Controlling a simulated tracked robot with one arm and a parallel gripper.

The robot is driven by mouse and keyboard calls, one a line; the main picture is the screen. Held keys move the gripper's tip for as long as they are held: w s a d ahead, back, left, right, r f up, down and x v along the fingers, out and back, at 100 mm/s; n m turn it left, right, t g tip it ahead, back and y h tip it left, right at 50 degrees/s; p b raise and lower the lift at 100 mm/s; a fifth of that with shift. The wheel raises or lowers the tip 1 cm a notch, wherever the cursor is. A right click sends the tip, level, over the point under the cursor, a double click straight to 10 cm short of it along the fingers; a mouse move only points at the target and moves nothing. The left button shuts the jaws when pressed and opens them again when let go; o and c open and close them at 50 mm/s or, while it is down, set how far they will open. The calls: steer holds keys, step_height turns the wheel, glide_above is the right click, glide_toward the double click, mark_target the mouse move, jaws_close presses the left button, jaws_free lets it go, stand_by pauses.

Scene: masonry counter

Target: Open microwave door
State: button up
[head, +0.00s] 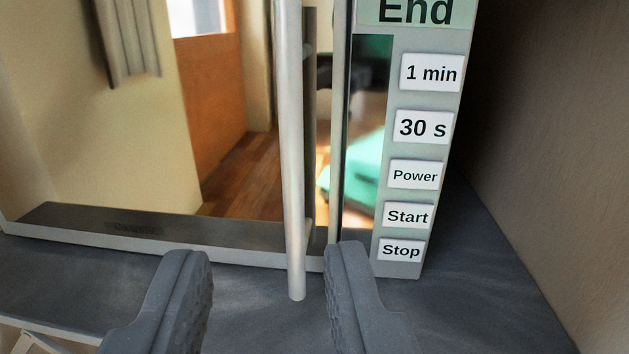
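The microwave stands close in front of me, and its door (232,150) has a glossy face that mirrors a room. A pale vertical bar handle (291,150) runs down the door's right side. To its right is the control panel (384,240) with white labels such as Start and Stop. The door looks shut. My gripper (265,262) is at the bottom of the view with its two grey fingers wide apart. The handle's lower end shows between the fingers, nearer the right one. The fingers do not appear to grip it.
The microwave rests on a dark grey counter surface (480,300). A beige-brown wall (560,150) stands close on the right, with a shadowed gap beside the microwave. A light-coloured edge shows at the lower left.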

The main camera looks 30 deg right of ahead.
mark_target(291, 142)
steer(key=b+x, duration=0.1)
steer(key=x, duration=0.3)
steer(key=b+x, duration=0.1)
steer(key=x, duration=0.3)
steer(key=b+x, duration=0.1)
steer(key=x, duration=0.3)
steer(key=shift+s+d, duration=0.1)
steer(key=shift+d, duration=0.3)
steer(key=shift+b+x, duration=0.4)
steer(key=shift+x, duration=0.35)
steer(key=shift+c, duration=0.2)
